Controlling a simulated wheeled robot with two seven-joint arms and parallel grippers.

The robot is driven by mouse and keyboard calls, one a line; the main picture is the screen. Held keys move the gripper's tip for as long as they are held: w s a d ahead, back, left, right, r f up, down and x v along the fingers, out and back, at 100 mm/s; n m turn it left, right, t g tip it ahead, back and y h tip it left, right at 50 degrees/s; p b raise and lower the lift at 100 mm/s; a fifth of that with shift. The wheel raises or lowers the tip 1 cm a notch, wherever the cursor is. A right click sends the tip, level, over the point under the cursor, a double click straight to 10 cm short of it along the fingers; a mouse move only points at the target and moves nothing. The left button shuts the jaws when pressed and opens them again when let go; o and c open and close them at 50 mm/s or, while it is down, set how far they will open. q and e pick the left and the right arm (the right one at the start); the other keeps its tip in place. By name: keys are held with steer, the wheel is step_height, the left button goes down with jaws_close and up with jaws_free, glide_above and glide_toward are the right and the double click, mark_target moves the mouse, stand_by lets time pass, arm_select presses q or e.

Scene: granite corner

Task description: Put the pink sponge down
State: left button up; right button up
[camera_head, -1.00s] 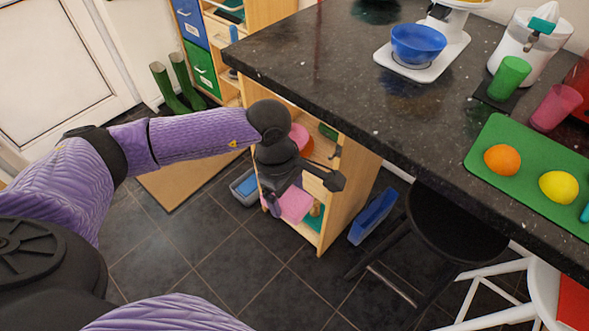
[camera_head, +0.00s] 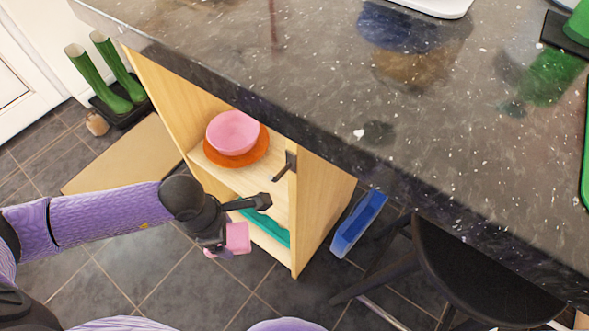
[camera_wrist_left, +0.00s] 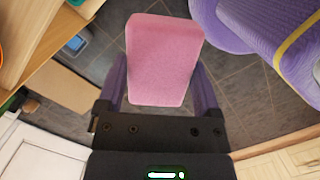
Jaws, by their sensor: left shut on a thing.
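The pink sponge (camera_wrist_left: 163,58) is a block held between the two fingers of my left gripper (camera_wrist_left: 160,88) in the left wrist view. In the head view the sponge (camera_head: 238,238) shows below and beside my left gripper (camera_head: 226,243), in front of the open wooden shelf unit (camera_head: 325,205) under the counter. The gripper is shut on the sponge, with dark floor tiles behind it. Part of the sponge is hidden by the gripper in the head view. My right gripper is not in view.
A pink bowl (camera_head: 233,130) sits on an orange plate (camera_head: 262,152) on the unit's upper shelf. A teal item (camera_head: 268,228) lies on the lower shelf. The granite counter (camera_head: 330,80) overhangs the unit. A blue bin (camera_head: 358,224) and a black stool (camera_head: 480,275) stand to the right.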

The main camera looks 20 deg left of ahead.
arm_select(q)
steer(key=b, duration=0.8)
glide_above(285, 187)
steer(key=shift+s+a+f, duration=0.1)
steer(key=shift+s+f, duration=0.25)
steer(key=shift+w+r, duration=0.1)
steer(key=shift+w, duration=0.15)
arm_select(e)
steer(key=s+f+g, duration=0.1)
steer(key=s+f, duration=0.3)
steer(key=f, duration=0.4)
arm_select(q)
steer(key=shift+b, duration=0.4)
step_height(285, 187, down, 3)
steer(key=shift+f+b, duration=0.1)
steer(key=shift+b, duration=1.1)
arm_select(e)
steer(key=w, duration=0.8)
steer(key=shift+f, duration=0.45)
arm_select(q)
steer(key=shift+f, duration=0.1)
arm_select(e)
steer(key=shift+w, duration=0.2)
arm_select(q)
steer(key=o, duration=0.9)
steer(key=shift+c, duration=0.2)
